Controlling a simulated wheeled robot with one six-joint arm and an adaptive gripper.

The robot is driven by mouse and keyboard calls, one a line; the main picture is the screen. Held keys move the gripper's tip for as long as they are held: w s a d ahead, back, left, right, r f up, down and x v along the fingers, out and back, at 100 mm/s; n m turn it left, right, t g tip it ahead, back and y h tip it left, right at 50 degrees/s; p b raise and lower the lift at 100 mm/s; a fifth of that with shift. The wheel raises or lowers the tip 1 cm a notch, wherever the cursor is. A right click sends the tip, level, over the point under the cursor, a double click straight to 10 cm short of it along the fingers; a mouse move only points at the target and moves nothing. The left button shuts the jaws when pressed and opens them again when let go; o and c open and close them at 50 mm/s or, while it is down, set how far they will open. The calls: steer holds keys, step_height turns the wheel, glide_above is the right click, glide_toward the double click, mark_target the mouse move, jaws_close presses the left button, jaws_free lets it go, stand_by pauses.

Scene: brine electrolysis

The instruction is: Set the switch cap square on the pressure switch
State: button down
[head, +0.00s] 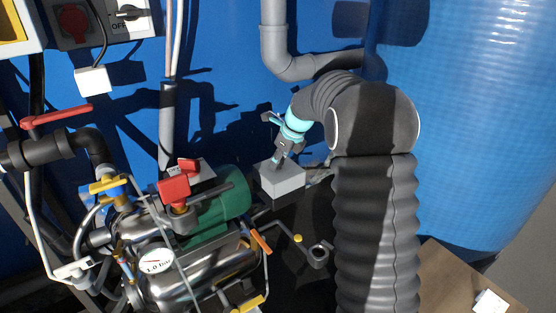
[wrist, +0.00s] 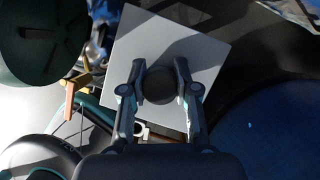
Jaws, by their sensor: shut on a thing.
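The switch cap, as I take it, is a light grey square block (head: 282,182) with a dark round knob on top. In the wrist view the grey square top (wrist: 190,45) fills the middle and looks turned against the picture edges. My gripper (head: 279,160) points down at the block from above. In the wrist view its two fingers (wrist: 159,72) are closed on either side of the knob (wrist: 159,86). I cannot make out the pressure switch for certain; the block may hide it. I cannot tell whether the block rests on anything or hangs free.
A green motor (head: 222,205) and a steel vessel with a gauge (head: 156,262) stand left of the block. A red valve handle (head: 174,190) is close by. A grey pipe (head: 277,45) comes down behind. A large blue tank (head: 465,120) stands right. A cardboard box (head: 450,275) lies lower right.

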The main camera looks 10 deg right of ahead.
steer(key=c, duration=0.8)
jaws_free()
steer(key=shift+r, duration=0.1)
steer(key=v, duration=1.2)
